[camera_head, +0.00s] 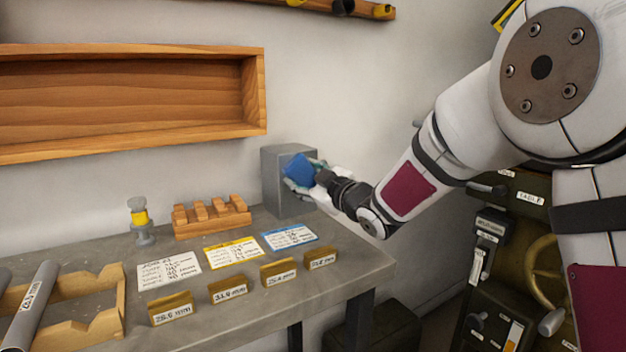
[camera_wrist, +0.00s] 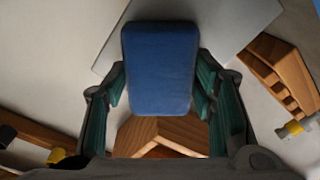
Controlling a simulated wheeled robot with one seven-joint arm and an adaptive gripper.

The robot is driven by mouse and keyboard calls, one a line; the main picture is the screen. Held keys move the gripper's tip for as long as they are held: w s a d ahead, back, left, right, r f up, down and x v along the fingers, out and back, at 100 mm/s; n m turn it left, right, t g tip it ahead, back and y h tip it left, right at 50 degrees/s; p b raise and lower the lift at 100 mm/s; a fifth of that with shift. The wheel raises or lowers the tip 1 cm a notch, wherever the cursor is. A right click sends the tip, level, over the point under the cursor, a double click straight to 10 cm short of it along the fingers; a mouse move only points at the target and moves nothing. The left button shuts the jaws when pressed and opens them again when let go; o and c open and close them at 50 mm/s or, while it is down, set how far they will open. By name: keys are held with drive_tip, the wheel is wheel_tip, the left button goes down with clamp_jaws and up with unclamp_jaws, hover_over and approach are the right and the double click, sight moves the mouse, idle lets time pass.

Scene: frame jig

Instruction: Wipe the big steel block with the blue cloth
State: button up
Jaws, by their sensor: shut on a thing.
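The big steel block (camera_head: 275,187) is a grey box standing at the back right of the workbench, against the wall. My gripper (camera_head: 306,180) is at the block's right front side, shut on the blue cloth (camera_head: 298,168). The cloth is a folded blue pad, and it lies at or against the block's front face; I cannot tell if it touches. In the wrist view the cloth (camera_wrist: 159,68) sits between my two green-padded fingers, with the grey block (camera_wrist: 228,22) behind it. The fingers partly hide the block's lower right side.
A wooden block rack (camera_head: 212,219), a grey and yellow fitting (camera_head: 141,222), paper cards (camera_head: 290,236) and several labelled brass blocks (camera_head: 228,290) stand on the workbench (camera_head: 345,262). A wooden wall shelf (camera_head: 130,148) hangs above. Dark machinery (camera_head: 500,250) stands at the right.

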sight(279, 176)
drive_tip(key=shift+s+a+b, duration=0.8)
drive_tip(key=shift+a+b, duration=0.05)
drive_tip(key=shift+a, duration=0.2)
drive_tip(key=shift+s+a+b, duration=0.8)
drive_tip(key=shift+a+b, duration=0.05)
drive_tip(key=shift+a, duration=0.15)
drive_tip(key=shift+b+v, duration=0.75)
drive_tip(key=shift+v, duration=2.25)
drive_tip(key=v, duration=0.3)
